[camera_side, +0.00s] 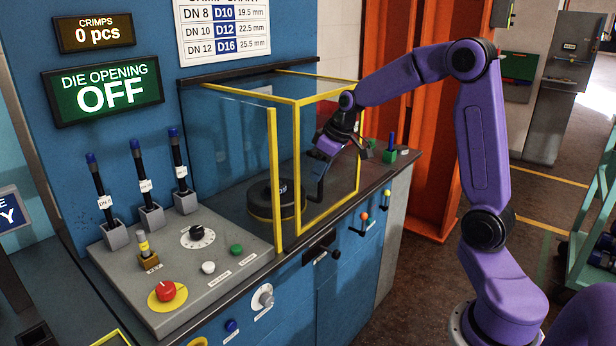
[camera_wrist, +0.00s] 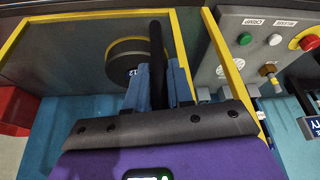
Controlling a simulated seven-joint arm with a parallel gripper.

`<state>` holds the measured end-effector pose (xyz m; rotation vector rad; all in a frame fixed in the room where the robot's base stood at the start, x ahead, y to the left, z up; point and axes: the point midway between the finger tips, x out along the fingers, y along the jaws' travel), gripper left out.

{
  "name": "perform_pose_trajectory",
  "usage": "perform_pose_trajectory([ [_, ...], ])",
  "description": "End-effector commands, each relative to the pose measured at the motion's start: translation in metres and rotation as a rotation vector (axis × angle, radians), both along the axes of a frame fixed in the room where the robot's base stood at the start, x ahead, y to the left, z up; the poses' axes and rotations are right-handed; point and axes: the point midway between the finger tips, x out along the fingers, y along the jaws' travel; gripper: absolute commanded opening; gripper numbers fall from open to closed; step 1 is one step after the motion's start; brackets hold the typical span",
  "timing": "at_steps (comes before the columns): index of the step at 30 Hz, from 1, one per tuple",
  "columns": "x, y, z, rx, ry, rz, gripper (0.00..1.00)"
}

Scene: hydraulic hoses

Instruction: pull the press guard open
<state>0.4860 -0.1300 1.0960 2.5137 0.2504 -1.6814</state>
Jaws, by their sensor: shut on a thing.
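The press guard is a clear panel in a yellow frame (camera_side: 297,160), standing over the front of the press bed. It also shows in the wrist view, with its yellow edge (camera_wrist: 190,45). A dark upright handle (camera_side: 320,187) is at the guard's front; in the wrist view the black bar (camera_wrist: 156,45) rises between my fingers. My gripper (camera_side: 322,160) is shut on this handle, with its blue-grey fingers (camera_wrist: 158,88) on either side. The fingers partly hide the handle. I cannot tell how far the guard stands open.
A black round die (camera_side: 262,200) sits behind the clear panels. A sloped control panel (camera_side: 180,275) with a red knob (camera_side: 166,291) and several dark upright tools lies left. Small coloured knobs (camera_side: 364,216) line the front edge. An orange column (camera_side: 432,200) stands behind my arm.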

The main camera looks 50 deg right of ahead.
Motion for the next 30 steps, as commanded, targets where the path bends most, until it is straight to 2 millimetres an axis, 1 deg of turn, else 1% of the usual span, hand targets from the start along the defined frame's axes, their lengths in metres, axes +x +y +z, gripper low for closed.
perform_pose_trajectory([
  [1,0.0,-0.019,0.001,-0.001,-0.001,-0.011,0.0],
  [6,0.0,-0.074,0.0,0.0,0.0,-0.012,0.0],
  [12,0.0,-0.132,0.0,0.0,-0.002,-0.01,0.0],
  [15,-0.001,-0.155,0.0,-0.001,-0.001,-0.007,0.0],
  [18,-0.001,-0.173,0.0,-0.001,-0.002,-0.007,0.0],
  [21,-0.001,-0.185,0.0,0.0,-0.001,-0.004,0.0],
  [25,0.0,-0.195,0.001,-0.002,-0.002,-0.002,0.0],
  [30,0.0,-0.198,0.001,-0.001,-0.001,-0.002,0.0],
])
